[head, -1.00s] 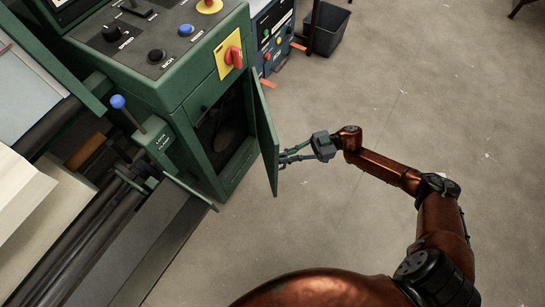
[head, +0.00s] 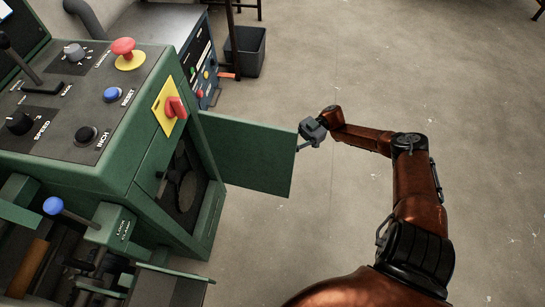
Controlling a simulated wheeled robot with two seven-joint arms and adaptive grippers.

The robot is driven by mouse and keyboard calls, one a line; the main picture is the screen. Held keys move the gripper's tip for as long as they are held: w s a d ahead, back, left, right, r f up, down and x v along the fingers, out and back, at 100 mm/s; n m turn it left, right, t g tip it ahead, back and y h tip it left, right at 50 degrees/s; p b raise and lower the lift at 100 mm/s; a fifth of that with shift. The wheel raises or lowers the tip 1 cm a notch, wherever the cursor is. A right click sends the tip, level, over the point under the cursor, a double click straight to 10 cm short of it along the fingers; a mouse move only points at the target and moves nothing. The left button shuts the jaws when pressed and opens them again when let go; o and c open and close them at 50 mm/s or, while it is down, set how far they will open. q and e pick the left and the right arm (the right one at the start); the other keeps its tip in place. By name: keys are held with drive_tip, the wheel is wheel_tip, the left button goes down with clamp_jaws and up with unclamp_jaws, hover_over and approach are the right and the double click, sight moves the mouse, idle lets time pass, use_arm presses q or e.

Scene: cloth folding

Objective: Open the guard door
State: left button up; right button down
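The green guard door (head: 248,155) stands swung well out from the front of the green machine cabinet (head: 150,215). The dark cabinet opening (head: 184,188) shows behind and below its hinge side. My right gripper (head: 303,143) is at the door's outer free edge. Its fingers are small and partly hidden by the door edge, so I cannot tell whether they are shut on it. My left gripper is not in view.
The control panel above has a red emergency button (head: 122,47), a blue reset button (head: 113,95) and a red rotary switch (head: 175,107). A blue-knobbed lever (head: 54,206) stands at the lower left. A dark bin (head: 246,50) stands behind. The floor at right is clear.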

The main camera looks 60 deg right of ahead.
drive_tip(key=shift+s+d, duration=0.15)
drive_tip(key=shift+d, duration=0.05)
drive_tip(key=c, duration=2.1)
unclamp_jaws()
drive_tip(key=shift+a, duration=0.15)
drive_tip(key=shift+v, duration=3.7)
